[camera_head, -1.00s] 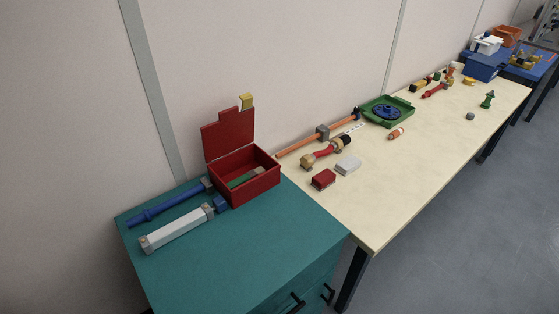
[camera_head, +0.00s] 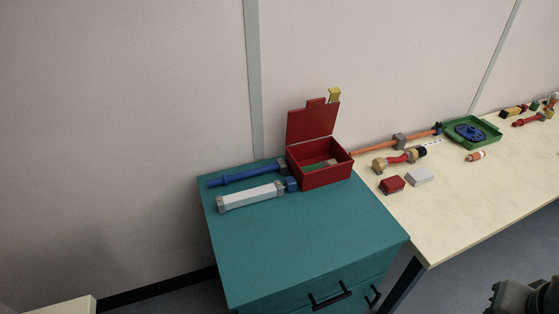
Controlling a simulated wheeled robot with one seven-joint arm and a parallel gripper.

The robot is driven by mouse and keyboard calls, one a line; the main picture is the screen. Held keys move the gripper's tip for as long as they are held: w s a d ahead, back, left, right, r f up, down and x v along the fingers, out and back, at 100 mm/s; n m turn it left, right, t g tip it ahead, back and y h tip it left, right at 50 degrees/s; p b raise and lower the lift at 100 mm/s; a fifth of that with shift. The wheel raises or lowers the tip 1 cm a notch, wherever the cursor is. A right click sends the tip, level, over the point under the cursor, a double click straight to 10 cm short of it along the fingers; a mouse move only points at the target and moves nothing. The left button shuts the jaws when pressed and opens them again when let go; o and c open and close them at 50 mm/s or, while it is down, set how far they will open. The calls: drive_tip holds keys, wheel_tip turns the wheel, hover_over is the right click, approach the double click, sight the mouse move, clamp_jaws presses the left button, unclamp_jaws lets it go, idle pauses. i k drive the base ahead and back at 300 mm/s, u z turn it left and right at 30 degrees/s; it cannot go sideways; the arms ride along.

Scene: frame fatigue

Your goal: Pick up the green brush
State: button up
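A green piece (camera_head: 315,168) with a pale end lies inside the open red box (camera_head: 325,177) on the teal cabinet. It may be the green brush; the box walls hide much of it, so I cannot make out bristles. The red lid stands up at the back of the box. A dark part of my arm, perhaps my gripper (camera_head: 512,298), enters at the bottom right corner, well apart from the box. Its fingers cannot be made out.
On the teal cabinet (camera_head: 300,240), a blue bar (camera_head: 240,175) and a white bar (camera_head: 250,196) lie left of the box. The cabinet's front top is clear. The pale table (camera_head: 450,215) on the right holds a red block (camera_head: 391,185), a white block (camera_head: 419,177) and a green tray (camera_head: 487,138).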

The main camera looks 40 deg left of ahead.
sight(323, 164)
drive_tip(key=u, duration=1.2)
drive_tip(key=i, duration=0.45)
drive_tip(key=u, duration=1.45)
drive_tip(key=k, duration=1.75)
drive_tip(key=z, duration=0.65)
drive_tip(key=i, duration=1.7)
drive_tip(key=z, duration=0.05)
